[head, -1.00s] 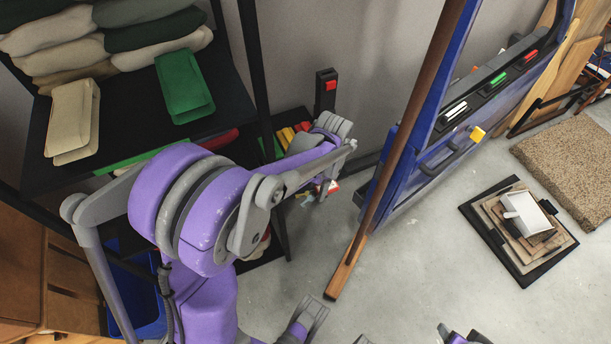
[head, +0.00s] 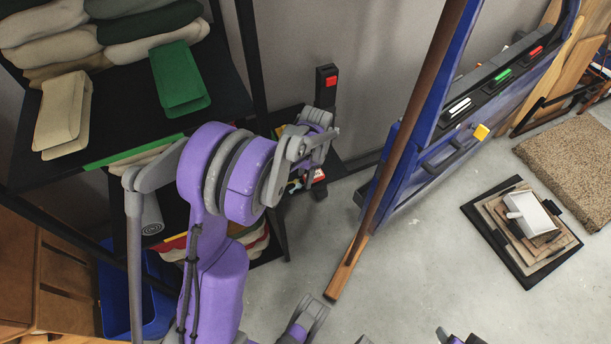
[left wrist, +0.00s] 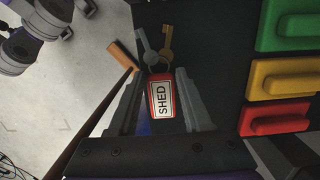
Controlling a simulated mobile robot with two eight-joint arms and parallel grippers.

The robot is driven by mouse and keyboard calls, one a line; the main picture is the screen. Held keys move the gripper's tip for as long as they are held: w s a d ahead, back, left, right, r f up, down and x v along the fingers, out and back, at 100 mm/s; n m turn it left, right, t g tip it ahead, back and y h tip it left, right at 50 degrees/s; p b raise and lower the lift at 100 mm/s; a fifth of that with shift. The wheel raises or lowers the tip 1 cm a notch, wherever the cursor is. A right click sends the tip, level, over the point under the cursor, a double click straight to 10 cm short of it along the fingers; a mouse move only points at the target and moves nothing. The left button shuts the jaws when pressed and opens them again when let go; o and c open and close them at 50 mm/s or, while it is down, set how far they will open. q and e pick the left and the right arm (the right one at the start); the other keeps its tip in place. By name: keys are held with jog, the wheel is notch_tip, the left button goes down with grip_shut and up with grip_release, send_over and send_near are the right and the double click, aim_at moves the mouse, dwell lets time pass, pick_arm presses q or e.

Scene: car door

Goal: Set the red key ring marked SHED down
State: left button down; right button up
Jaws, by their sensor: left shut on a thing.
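The red key ring marked SHED (left wrist: 160,98) shows in the left wrist view as a red tag with a white label. It sits between the two grey fingers of my left gripper (left wrist: 158,74), which are shut on it. A silver key and a brass key (left wrist: 167,42) hang from its ring beyond the fingertips, over a dark surface (left wrist: 205,55). I cannot tell whether the keys touch that surface. In the head view my left gripper is mostly hidden behind its own wrist, at the small shelf beside the wall. My right gripper is not clearly seen.
In the head view, a dark shelf (head: 110,110) with folded cloths is at left. A blue car door (head: 405,170) and a brown post stand right of my arm. Open floor lies in front.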

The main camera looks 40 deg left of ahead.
pick_arm(q)
jog(key=shift+f, duration=0.2)
jog(key=shift+c, duration=1.7)
grip_release()
jog(key=shift+r, duration=0.15)
